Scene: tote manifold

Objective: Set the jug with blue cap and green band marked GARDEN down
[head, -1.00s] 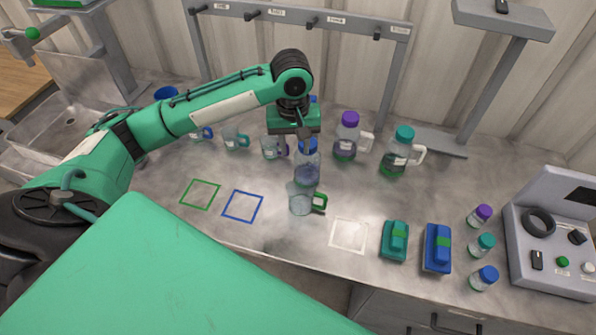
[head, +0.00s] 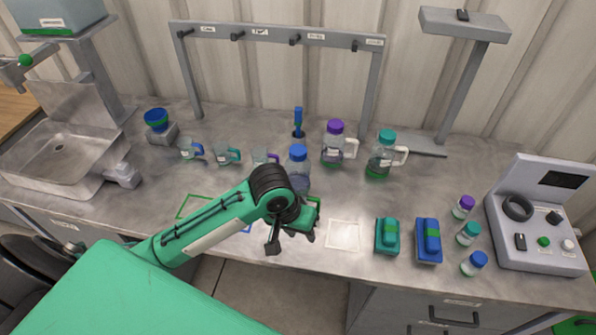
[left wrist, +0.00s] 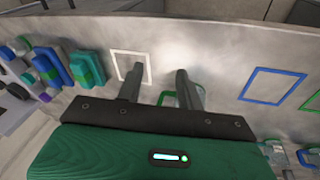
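The blue-capped jug (head: 299,175) stands upright on the bench, behind my left gripper in the head view. Its lower front is partly hidden by my left arm, and I cannot read a band or the GARDEN marking. My left gripper (head: 291,237) is in front of the jug, apart from it, low near the bench's front edge. Its two fingers are spread, and in the left wrist view (left wrist: 160,73) nothing is clearly held between them. My right gripper is not in view.
A purple-capped jug (head: 334,152) and a teal-capped jug (head: 381,163) stand right of the blue-capped one. Several mugs stand to the left. A white square outline (head: 343,234) is bare.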

